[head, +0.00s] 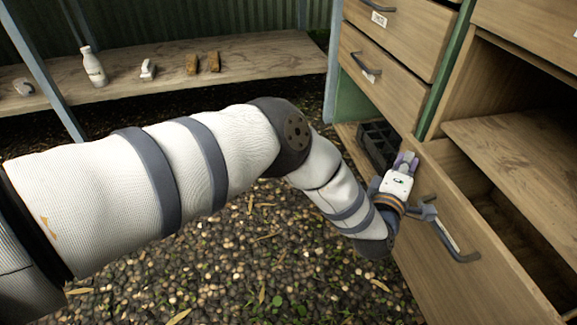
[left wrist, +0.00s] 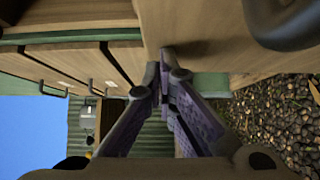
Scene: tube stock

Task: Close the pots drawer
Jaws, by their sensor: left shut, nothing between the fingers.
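A wooden drawer front (head: 480,270) with a grey bar handle (head: 455,243) stands out from the cabinet at the lower right of the head view. A dark gap shows behind it, so this drawer is open. No label shows on it, so I cannot tell whether it is the pots drawer. Black pots or a black tray (head: 378,140) show just beyond my left gripper (head: 407,158). The left gripper is shut and empty, at the far upper end of the drawer front. In the left wrist view its purple fingers (left wrist: 164,72) meet close to a wooden panel (left wrist: 205,30); contact is unclear.
Other drawers (head: 385,80) with grey handles above look closed. An open wooden compartment (head: 525,140) is at the right. A low shelf (head: 190,58) at the back holds a white bottle (head: 94,68) and small items. Gravel (head: 250,260) covers the free ground.

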